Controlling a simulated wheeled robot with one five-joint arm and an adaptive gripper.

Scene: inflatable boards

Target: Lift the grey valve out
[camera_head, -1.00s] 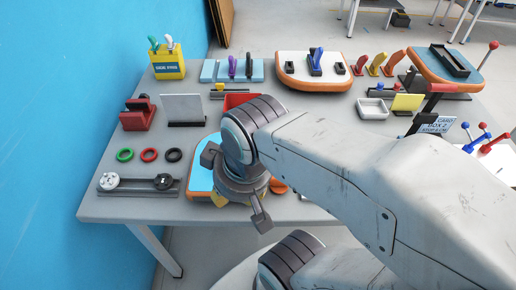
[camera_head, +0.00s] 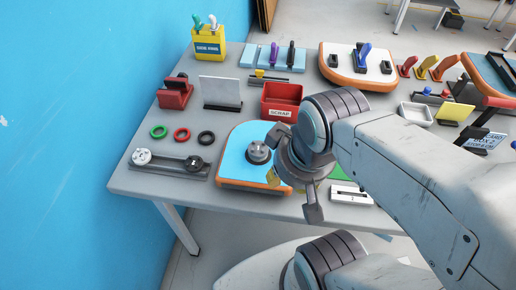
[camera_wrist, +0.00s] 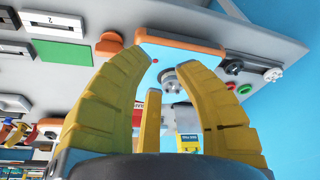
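The grey valve (camera_head: 258,152) sits on a blue inflatable board with an orange rim (camera_head: 240,184), near the front of the table. It also shows in the wrist view (camera_wrist: 170,78), between and beyond my fingertips, apart from them. My gripper (camera_head: 285,175) is just right of the valve in the head view, over the right part of the board. In the wrist view my gripper (camera_wrist: 160,65) has its yellow fingers spread, with nothing between them. My wrist hides the right part of the board in the head view.
A red scrap bin (camera_head: 282,99) stands behind the board. Black, red and green rings (camera_head: 182,134) and a dark tray (camera_head: 168,164) with a white and a black knob lie to the left. A white block (camera_head: 351,195) lies right. A blue wall borders the table's left.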

